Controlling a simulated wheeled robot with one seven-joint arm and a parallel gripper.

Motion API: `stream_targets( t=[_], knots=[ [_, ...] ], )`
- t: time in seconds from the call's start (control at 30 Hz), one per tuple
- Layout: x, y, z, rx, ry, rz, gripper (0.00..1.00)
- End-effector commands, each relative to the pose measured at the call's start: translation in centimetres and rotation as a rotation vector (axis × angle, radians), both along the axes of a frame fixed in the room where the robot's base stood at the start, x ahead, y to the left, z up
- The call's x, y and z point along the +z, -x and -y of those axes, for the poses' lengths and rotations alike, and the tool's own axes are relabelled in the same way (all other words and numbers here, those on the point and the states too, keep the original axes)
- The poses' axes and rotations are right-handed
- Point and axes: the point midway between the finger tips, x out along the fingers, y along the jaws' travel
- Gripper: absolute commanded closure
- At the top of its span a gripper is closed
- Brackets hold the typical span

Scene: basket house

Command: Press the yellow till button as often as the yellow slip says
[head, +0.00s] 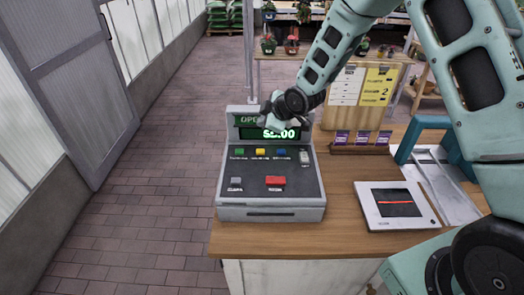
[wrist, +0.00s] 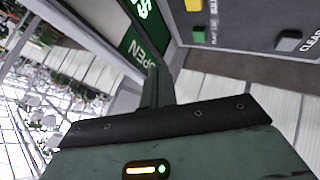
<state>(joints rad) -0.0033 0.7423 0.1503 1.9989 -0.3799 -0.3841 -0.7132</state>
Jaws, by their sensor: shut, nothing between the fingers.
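The grey till (head: 312,205) stands on the wooden counter. Its yellow button (head: 260,151) sits between a green one (head: 239,151) and a blue one (head: 281,151); the yellow button also shows at the top edge of the wrist view (wrist: 194,5). The yellow slip (head: 378,86) on the board behind carries a large 2; its smaller print is hard to read. My gripper (head: 270,122) is shut and empty, in front of the till's display and above the button row. Its closed fingers show in the wrist view (wrist: 157,86), apart from the yellow button.
The green display (head: 282,134) is partly hidden by my gripper. A grey key (head: 236,181) and a red key (head: 275,181) sit lower on the till. A white slip (head: 347,87) hangs beside the yellow one. A flat white device (head: 371,222) lies right of the till.

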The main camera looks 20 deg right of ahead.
Motion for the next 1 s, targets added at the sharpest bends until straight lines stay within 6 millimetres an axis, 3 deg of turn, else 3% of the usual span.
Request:
stream_targets(
  t=[0.27,0.7,1.0],
  knots=[
    [-2.3,0.0,0.0,0.0,0.001,-0.003,1.0],
    [-8.2,0.0,0.0,-0.001,0.0,0.001,1.0],
    [-8.7,0.0,0.0,-0.001,0.0,0.001,1.0]
  ],
)
